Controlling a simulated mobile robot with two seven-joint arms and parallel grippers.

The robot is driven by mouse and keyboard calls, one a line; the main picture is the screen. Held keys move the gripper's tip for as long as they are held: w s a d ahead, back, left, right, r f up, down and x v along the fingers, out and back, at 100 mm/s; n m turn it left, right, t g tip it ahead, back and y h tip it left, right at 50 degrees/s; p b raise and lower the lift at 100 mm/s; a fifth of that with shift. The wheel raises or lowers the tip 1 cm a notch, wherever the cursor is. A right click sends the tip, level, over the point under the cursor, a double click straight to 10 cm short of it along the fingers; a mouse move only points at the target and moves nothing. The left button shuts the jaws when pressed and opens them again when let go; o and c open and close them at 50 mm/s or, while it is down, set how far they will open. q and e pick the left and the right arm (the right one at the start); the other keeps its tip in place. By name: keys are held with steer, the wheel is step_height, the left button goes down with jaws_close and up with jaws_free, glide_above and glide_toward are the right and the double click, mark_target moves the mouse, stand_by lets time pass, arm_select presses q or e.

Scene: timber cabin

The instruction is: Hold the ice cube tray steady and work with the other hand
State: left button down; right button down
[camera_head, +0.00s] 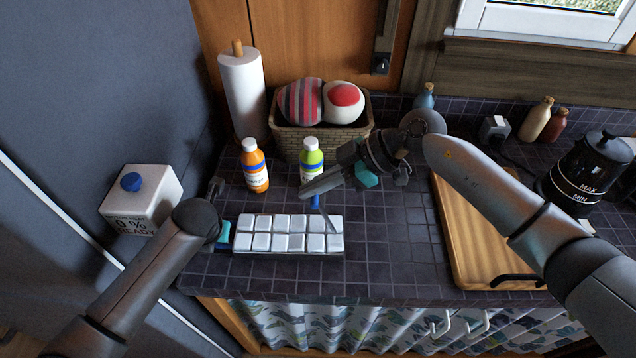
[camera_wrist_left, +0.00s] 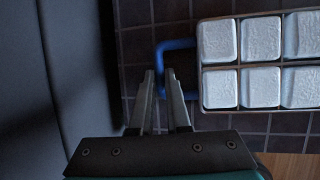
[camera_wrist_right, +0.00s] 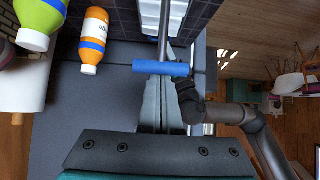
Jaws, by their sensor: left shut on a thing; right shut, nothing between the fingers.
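The ice cube tray (camera_head: 290,254) lies on the dark tiled counter, filled with white cubes. My left gripper (camera_wrist_left: 161,80) is at the tray's left end, shut on its blue loop handle (camera_wrist_left: 178,44). A tool with a blue handle (camera_head: 315,202) and thin metal shaft (camera_head: 328,222) reaches down over the tray's right part; I cannot tell whether its tip touches a cube. My right gripper (camera_head: 306,190) is above the tray's far side, its fingers shut and empty. In the right wrist view the blue handle (camera_wrist_right: 160,68) lies across just at the fingertips.
A paper towel roll (camera_head: 243,95) stands back left. A wooden board (camera_head: 470,235) and black kettle (camera_head: 590,168) are right. Counter between tray and board is clear.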

arm_select(q)
steer(key=shift+a, duration=0.1)
arm_select(e)
step_height(320, 180, up, 10)
steer(key=d+h, duration=0.1)
steer(key=h, duration=0.2)
step_height(320, 180, down, 9)
steer(key=a, duration=0.1)
steer(key=shift+a, duration=0.3)
stand_by(0.8)
